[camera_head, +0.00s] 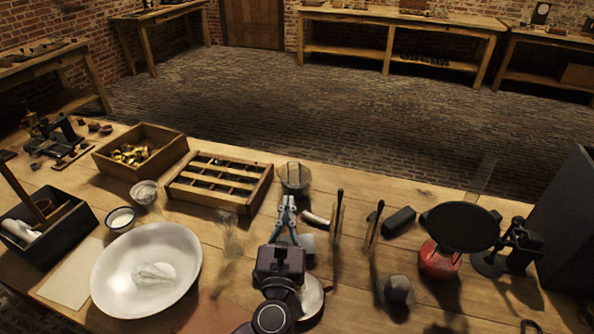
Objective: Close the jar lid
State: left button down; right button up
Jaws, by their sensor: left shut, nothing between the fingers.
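My left gripper (288,203) reaches up from the bottom middle of the head view over the table. Its blue-grey fingers are together and empty. Just beyond its fingertips stands a clear glass jar (296,177), and I cannot tell whether they touch. Another clear glass vessel (229,232) stands to the left of the gripper. A small glass jar (144,192) stands further left. I cannot make out a jar lid for certain. A pale round piece (313,294) lies beside my left wrist, partly hidden by it. My right gripper is not in view.
A white basin (106,287) fills the left front of the table. Behind it are a slatted wooden rack (258,189) and a wooden box (171,151) of brass parts. Upright rods (338,212) and a black pan (461,226) over a red base stand to the right.

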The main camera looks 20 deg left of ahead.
aim_at(293, 162)
pick_arm(q)
jog(key=p+x, duration=0.1)
jog(key=x, duration=0.9)
jog(key=shift+w+a+r+p, duration=0.1)
jog(key=shift+w+p, duration=0.05)
jog(key=shift+p, duration=0.2)
jog(key=shift+w+a, duration=0.1)
jog(key=shift+w, duration=0.65)
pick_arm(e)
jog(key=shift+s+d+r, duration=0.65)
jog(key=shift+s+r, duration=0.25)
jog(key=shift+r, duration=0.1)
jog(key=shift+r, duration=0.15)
